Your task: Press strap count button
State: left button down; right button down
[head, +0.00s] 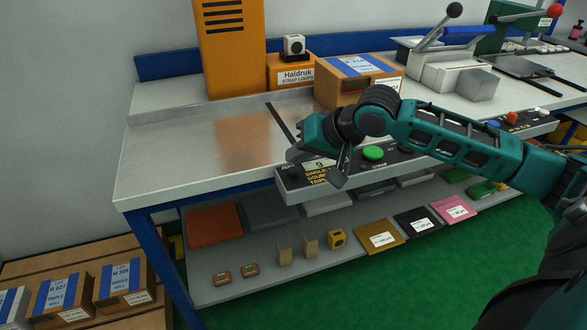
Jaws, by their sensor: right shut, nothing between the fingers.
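The control panel (290,181) runs along the front edge of the bench. At its left end is a label reading single, double and a partly covered third line (315,174), with a small pale display above it. A round green button (373,153) sits further right on the panel. I cannot tell which control is the strap count button; part of the panel is hidden by my right arm. My right gripper (338,182) is shut and empty, pointing down in front of the panel just right of the label. I cannot tell whether it touches the panel.
A lever machine (440,72) is at the right. The lower shelf (210,287) holds flat coloured packs. Boxes stand at lower left.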

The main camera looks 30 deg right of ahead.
jog(key=shift+f, duration=0.1)
jog(key=shift+f+p, duration=0.3)
jog(key=shift+p, duration=0.05)
jog(key=shift+f, duration=0.4)
dwell(0.4)
jog(key=shift+f, duration=0.25)
jog(key=shift+r+p, duration=1)
jog(key=shift+p, duration=0.5)
